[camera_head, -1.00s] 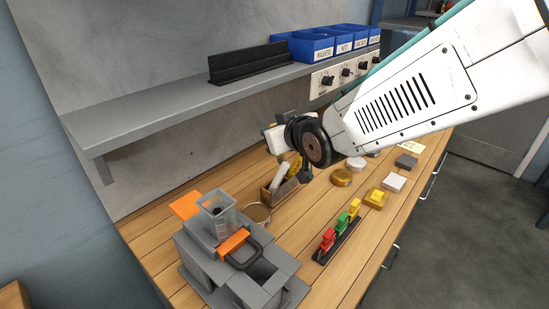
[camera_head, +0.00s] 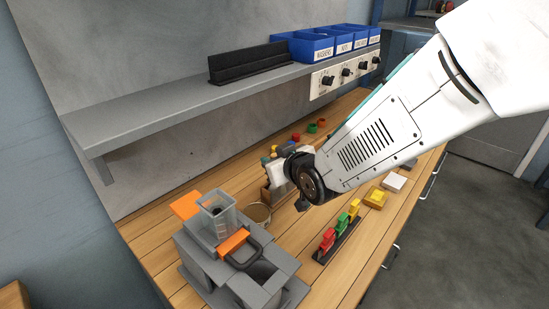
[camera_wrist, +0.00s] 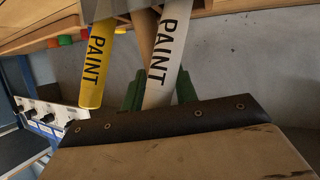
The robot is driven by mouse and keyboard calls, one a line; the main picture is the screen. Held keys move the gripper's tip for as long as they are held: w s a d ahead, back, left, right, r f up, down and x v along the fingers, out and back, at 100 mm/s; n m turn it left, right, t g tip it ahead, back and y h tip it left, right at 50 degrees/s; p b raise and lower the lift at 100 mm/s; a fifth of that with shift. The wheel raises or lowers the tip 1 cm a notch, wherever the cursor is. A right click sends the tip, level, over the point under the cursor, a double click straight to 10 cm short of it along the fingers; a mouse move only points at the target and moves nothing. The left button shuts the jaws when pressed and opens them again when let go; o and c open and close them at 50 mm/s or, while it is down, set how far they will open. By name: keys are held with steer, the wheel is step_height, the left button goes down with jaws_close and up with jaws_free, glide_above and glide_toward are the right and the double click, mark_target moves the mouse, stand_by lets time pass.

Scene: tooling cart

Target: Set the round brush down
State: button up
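My gripper (camera_head: 277,173) is low at the wooden caddy (camera_head: 269,197) in the head view, with my wrist hiding part of both. In the wrist view, two dark green fingers (camera_wrist: 158,93) stand apart behind a dark riveted edge. A tan shaft (camera_wrist: 144,38), perhaps the round brush, runs down toward the fingers, partly behind a white PAINT marker (camera_wrist: 168,55). Whether the fingers touch the shaft is hidden. A yellow PAINT marker (camera_wrist: 97,65) is to the left. I cannot make out the brush's head.
A round tin (camera_head: 257,213) is close beside the caddy. A grey fixture (camera_head: 215,265) with a clear cup (camera_head: 215,213) is at left. A rack of coloured pieces (camera_head: 338,238) is in front. A shelf (camera_head: 180,107) with blue bins (camera_head: 303,47) overhangs the back.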

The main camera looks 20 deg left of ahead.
steer(key=shift+o, duration=0.6)
steer(key=shift+f, duration=0.1)
steer(key=s+d+r+m+g+h, duration=0.1)
steer(key=s+d+r+m+h, duration=0.15)
steer(key=d, duration=0.85)
steer(key=s+d+r+m+h, duration=0.2)
steer(key=d+h, duration=0.1)
steer(key=d, duration=0.7)
steer(key=s+d+r+m+g+h, duration=0.1)
steer(key=s+d+r+m+h, duration=0.1)
steer(key=d, duration=0.9)
steer(key=s+d+r+m+g+h, duration=0.1)
steer(key=s+d+m+g, duration=0.1)
steer(key=s+d, duration=0.5)
steer(key=s+d+r+m+g+h, duration=0.1)
steer(key=s+d+g, duration=0.3)
steer(key=s, duration=0.9)
steer(key=d+m, duration=0.1)
steer(key=d, duration=0.2)
steer(key=shift+s+r+m, duration=0.15)
steer(key=shift+s+m, duration=0.2)
steer(key=shift+s, duration=0.05)
steer(key=shift+h, duration=0.25)
